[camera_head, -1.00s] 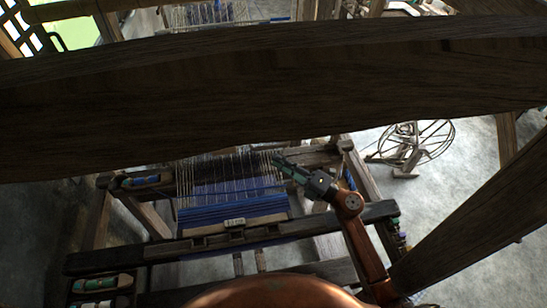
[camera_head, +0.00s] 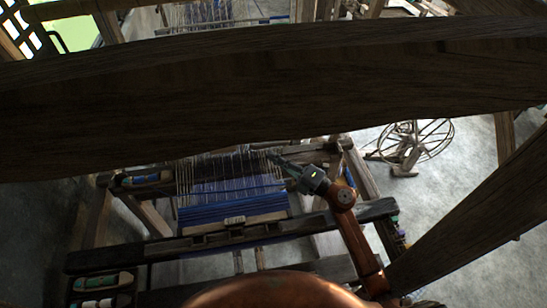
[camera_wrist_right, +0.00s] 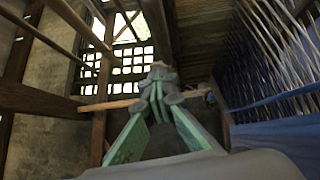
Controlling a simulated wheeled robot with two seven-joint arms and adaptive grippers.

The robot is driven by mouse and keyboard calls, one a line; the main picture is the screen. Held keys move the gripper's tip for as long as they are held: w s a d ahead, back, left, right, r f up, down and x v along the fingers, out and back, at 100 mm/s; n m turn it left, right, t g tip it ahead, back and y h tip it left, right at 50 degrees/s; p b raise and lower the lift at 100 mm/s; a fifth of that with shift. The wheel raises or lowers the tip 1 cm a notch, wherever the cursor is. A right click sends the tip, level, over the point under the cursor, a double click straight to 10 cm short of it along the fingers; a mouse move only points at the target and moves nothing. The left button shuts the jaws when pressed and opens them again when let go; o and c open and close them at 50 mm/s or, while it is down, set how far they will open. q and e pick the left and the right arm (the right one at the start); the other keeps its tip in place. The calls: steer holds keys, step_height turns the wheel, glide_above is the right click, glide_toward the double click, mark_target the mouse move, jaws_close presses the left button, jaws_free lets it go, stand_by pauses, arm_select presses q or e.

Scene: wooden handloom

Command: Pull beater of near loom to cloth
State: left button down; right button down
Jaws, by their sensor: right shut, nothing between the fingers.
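The near loom (camera_head: 165,250) stands below a big dark beam, with blue cloth (camera_head: 232,206) and pale warp threads (camera_head: 200,180) running up from it. A dark band crosses the threads at the upper end; I cannot tell clearly which part is the beater. My right gripper (camera_head: 278,160) is shut and empty, at the right edge of the warp. I cannot tell if it touches the loom. In the right wrist view its green-padded fingers (camera_wrist_right: 158,85) meet at the tips, with the warp (camera_wrist_right: 275,60) and blue cloth (camera_wrist_right: 280,135) to their right. My left gripper is not in view.
The dark wooden beam (camera_head: 270,85) crosses the whole head view and hides the loom's far part. A slanting post (camera_head: 480,215) stands at right. Shuttles (camera_head: 100,283) lie at lower left. A round-framed winder (camera_head: 415,145) stands on open floor at right.

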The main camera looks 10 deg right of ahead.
steer(key=c, duration=2.7)
jaws_free()
steer(key=o, duration=0.5)
steer(key=shift+c, duration=0.2)
steer(key=v, duration=1.2)
steer(key=shift+o, duration=0.3)
